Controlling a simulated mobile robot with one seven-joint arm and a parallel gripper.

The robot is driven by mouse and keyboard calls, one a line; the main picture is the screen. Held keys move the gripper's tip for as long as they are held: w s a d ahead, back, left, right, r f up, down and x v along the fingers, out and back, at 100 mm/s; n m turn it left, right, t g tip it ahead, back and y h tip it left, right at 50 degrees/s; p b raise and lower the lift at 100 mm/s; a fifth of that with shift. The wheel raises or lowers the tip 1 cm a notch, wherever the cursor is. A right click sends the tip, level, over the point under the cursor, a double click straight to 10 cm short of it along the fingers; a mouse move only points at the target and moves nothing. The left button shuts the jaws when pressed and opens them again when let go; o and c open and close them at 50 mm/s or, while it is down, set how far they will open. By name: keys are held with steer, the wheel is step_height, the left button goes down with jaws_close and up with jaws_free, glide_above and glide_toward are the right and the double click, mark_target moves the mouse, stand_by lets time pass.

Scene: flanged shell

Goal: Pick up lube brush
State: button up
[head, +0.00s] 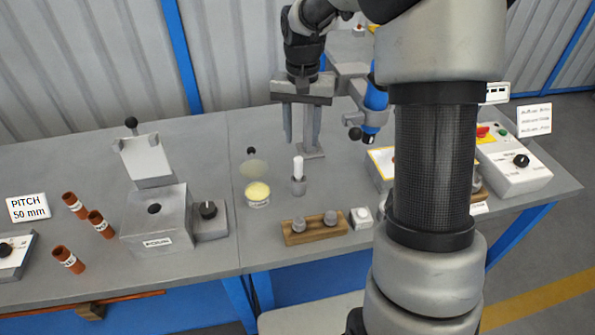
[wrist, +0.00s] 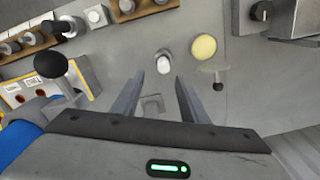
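What looks like the lube brush (head: 298,167) is a white upright stick in a small grey holder (head: 299,186) on the grey bench. It shows in the wrist view (wrist: 164,63) just beyond the fingertips. My gripper (head: 301,142) is open and empty, pointing down, behind and above the brush in the head view. In the wrist view my gripper (wrist: 159,77) has its two fingers spread well apart, and nothing is between them. A tub of pale yellow grease (head: 257,193) stands left of the brush.
A wooden rack (head: 315,229) with grey parts stands in front of the brush. A blue tool with a black ball (head: 374,102) is close right of my gripper. A grey block fixture (head: 157,222) and brown tubes (head: 75,205) stand left. My arm hides part of the right.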

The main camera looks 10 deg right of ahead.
mark_target(299, 158)
step_height(299, 158, down, 5)
steer(key=shift+f+b, duration=0.1)
steer(key=shift+b, duration=0.25)
steer(key=shift+w+a+f+b, duration=0.1)
steer(key=shift+f+b, duration=0.1)
steer(key=shift+f, duration=0.7)
steer(key=shift+a+f+b, duration=0.15)
steer(key=shift+f+b, duration=0.05)
steer(key=shift+f, duration=0.65)
steer(key=shift+w+a+f+b, duration=0.1)
steer(key=shift+f+b, duration=0.1)
steer(key=shift+f, duration=0.7)
steer(key=shift+c, duration=0.5)
jaws_close()
